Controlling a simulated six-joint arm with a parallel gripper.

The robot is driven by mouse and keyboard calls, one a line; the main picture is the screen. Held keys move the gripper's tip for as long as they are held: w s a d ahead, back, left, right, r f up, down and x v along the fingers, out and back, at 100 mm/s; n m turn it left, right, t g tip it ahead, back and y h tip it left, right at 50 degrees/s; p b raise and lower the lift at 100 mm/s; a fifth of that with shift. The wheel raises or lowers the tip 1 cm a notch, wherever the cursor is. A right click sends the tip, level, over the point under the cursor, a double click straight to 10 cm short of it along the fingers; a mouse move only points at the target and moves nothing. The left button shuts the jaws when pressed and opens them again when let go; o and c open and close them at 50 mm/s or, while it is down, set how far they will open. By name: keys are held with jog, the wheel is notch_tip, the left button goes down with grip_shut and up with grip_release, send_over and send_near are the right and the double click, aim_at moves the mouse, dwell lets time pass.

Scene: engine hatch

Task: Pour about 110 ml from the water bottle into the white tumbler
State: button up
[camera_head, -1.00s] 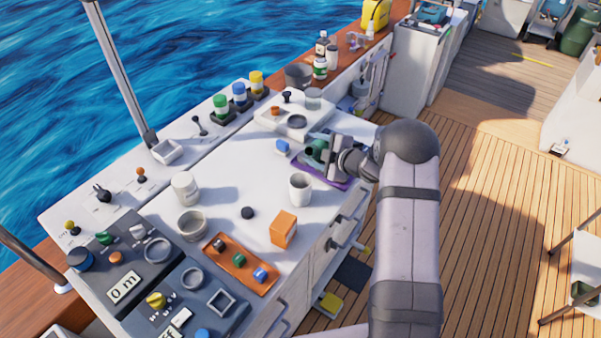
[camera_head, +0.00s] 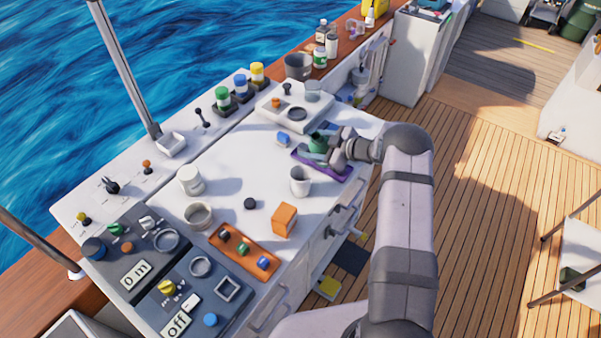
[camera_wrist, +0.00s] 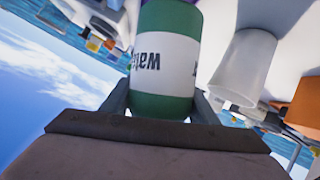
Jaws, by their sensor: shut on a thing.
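The water bottle (camera_wrist: 165,60) is green with a white label and fills the middle of the wrist view, upside down there. In the head view the green bottle (camera_head: 317,146) is partly hidden by my gripper. My gripper (camera_head: 334,150) is shut on the bottle, with a finger on either side of it in the wrist view (camera_wrist: 161,105). The bottle is over or at the purple mat (camera_head: 335,172); I cannot tell whether it touches it. The white tumbler (camera_head: 300,182) stands upright on the white counter, just left of and nearer than the bottle. It also shows in the wrist view (camera_wrist: 242,68).
An orange box (camera_head: 284,220) and an orange tray (camera_head: 243,252) with several knobs are in front of the tumbler. A white mug (camera_head: 190,180), a grey cup (camera_head: 198,216) and a black puck (camera_head: 250,204) stand left.

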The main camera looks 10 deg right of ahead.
jog(key=shift+w+d+f+m+g+y+b, duration=0.1)
jog(key=shift+w+d+m+g+y+b, duration=0.1)
jog(key=shift+m+g+y+b, duration=0.35)
jog(key=shift+w+r+m+y+b, duration=0.1)
jog(key=shift+r+m+y+b, duration=0.3)
jog(key=shift+r+m, duration=0.35)
jog(key=shift+r, duration=0.1)
dwell(0.9)
